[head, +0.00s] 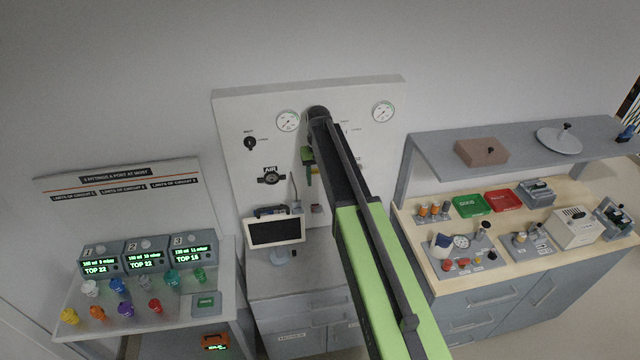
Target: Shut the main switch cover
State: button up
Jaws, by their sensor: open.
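My arm reaches from the bottom of the head view up to the pale wall panel (237,110). My gripper (309,172) is small and green in the view, in front of the middle of the panel, and it is open with nothing seen between its fingers. I cannot clearly make out the main switch cover. The arm hides part of the panel's middle and right side, where bits of small lettering show beside it. A black round knob (250,143) and a dark valve marked AIR (270,176) are on the panel, left of my gripper.
Two round gauges (288,121) (383,110) are high on the panel. A screen (276,232) stands on the cabinet below. At left, a bench (215,262) holds three displays and several coloured fittings. At right, a workbench (420,262) holds trays and devices under a grey shelf (515,145).

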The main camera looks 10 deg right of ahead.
aim_at(318, 208)
jog(key=f+b, duration=0.5)
jog(key=w+f+b, duration=0.1)
jog(key=f+b, duration=0.4)
jog(key=b, duration=0.1)
jog(key=f+b, duration=0.6)
jog(key=shift+w, duration=0.2)
jog(key=shift+r, duration=0.1)
jog(key=shift+r, duration=0.1)
